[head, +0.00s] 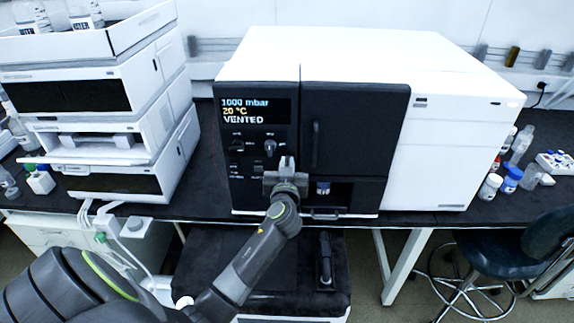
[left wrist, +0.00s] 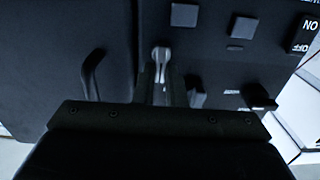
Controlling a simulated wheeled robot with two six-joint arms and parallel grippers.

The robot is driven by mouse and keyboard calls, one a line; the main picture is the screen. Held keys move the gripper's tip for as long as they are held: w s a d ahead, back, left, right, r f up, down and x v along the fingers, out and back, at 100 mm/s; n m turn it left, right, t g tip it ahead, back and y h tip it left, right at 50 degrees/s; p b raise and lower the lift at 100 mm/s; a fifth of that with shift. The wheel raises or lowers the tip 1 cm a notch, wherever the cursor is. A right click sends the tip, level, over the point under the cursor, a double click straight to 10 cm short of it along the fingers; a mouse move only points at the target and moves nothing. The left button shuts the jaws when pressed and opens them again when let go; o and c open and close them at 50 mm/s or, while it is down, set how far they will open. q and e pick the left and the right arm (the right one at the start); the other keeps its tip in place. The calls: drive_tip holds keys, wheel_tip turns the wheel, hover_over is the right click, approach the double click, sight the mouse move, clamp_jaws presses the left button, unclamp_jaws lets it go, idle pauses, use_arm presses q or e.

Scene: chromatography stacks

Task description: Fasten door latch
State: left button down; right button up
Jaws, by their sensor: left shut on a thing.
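The analyser's dark door (head: 357,120) looks shut against the front panel, with a vertical bar handle (head: 315,145). The handle also shows in the left wrist view (left wrist: 92,72). A small pale metal latch (left wrist: 161,53) is between the fingers of my left gripper (left wrist: 160,88), beside the door's edge. In the head view my left gripper (head: 286,168) is at the lower panel, left of the door handle, and hides most of the latch. The left gripper is shut on the latch. My right gripper is out of view.
A display (head: 252,109) reads VENTED. A round knob (head: 270,148) is close to the left gripper. A stack of white modules (head: 110,130) stands to the left. Bottles (head: 490,186) stand on the right, and a chair (head: 515,250) is in front.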

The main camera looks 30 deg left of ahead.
use_arm(q)
drive_tip(key=shift+w+d+f+m+p, duration=0.15)
drive_tip(key=shift+d+f+m, duration=0.1)
drive_tip(key=shift+m, duration=2.7)
drive_tip(key=shift+w+d+f+m+p, duration=0.15)
drive_tip(key=shift+d+f+m, duration=0.1)
drive_tip(key=shift+m, duration=2.65)
drive_tip(key=shift+w+d+f+m+p, duration=0.15)
drive_tip(key=shift+d+f+m, duration=0.1)
drive_tip(key=shift+m, duration=2.7)
drive_tip(key=c, duration=1.5)
unclamp_jaws()
drive_tip(key=shift+f, duration=0.1)
